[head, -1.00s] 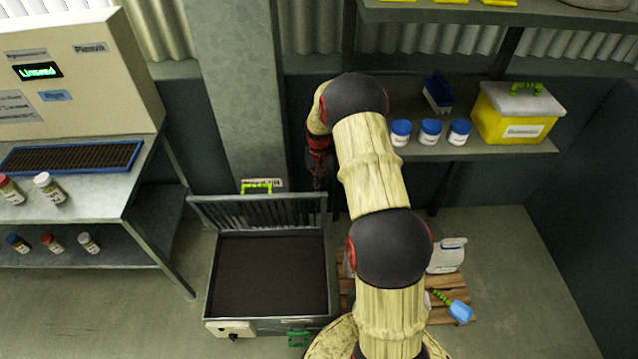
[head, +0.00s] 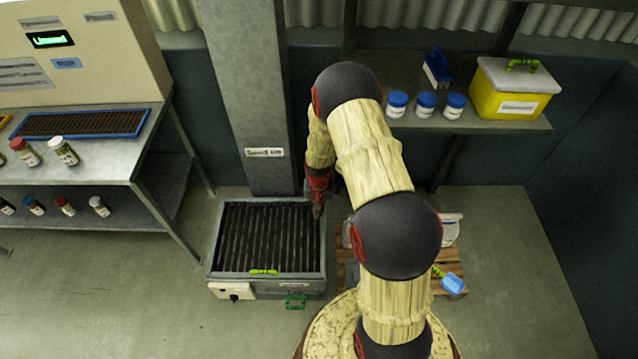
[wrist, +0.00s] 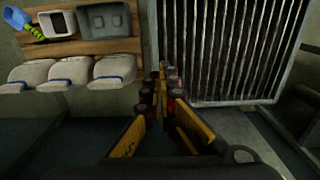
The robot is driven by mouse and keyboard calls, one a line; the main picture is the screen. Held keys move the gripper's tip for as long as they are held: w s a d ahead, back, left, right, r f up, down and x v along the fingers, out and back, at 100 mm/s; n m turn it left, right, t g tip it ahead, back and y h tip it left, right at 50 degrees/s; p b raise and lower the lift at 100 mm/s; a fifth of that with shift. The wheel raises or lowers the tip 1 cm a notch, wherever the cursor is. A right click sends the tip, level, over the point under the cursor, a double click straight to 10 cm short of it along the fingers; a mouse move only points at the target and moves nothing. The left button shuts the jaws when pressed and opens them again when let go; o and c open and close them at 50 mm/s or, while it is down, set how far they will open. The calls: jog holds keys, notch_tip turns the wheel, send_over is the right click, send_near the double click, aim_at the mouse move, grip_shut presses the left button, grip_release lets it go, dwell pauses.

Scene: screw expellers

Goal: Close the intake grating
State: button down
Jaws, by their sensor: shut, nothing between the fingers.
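The intake grating (head: 268,237) lies flat over the top of the metal intake box (head: 262,289) in the head view, with dark material showing between its bars. Its green handle (head: 263,271) is at the front edge. In the wrist view the grating (wrist: 236,45) fills the upper right as a row of parallel bars. My gripper (head: 317,212) is at the right edge of the box, near the grating's back right part. In the wrist view my gripper (wrist: 160,75) is shut and empty, beside the grating's frame. I cannot tell whether it touches the frame.
A wooden pallet (head: 446,270) with white sacks (wrist: 72,70) and a blue scoop (head: 452,284) stands right of the box. A metal table (head: 112,160) with jars is at the left. A shelf (head: 500,123) holds a yellow bin (head: 513,90). The floor left of the box is clear.

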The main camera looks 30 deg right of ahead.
jog(key=s+a+f+b, duration=0.1)
jog(key=s+a+f, duration=0.35)
jog(key=f, duration=0.25)
jog(key=t+b, duration=0.1)
jog(key=b, duration=0.4)
send_near(319, 277)
jog(key=shift+h, duration=0.4)
jog(key=f, duration=0.7)
jog(key=shift+w+f, duration=0.35)
jog(key=shift+w, duration=0.05)
jog(key=shift+s+f, duration=0.1)
notch_tip(319, 277, up, 5)
jog(key=p, duration=0.4)
jog(key=shift+a, duration=0.1)
jog(key=s+a+r+p, duration=0.2)
jog(key=s+a, duration=0.3)
jog(key=s, duration=0.2)
jog(key=shift+s+p, duration=0.35)
jog(key=shift+s, duration=0.05)
jog(key=shift+a+f, duration=0.1)
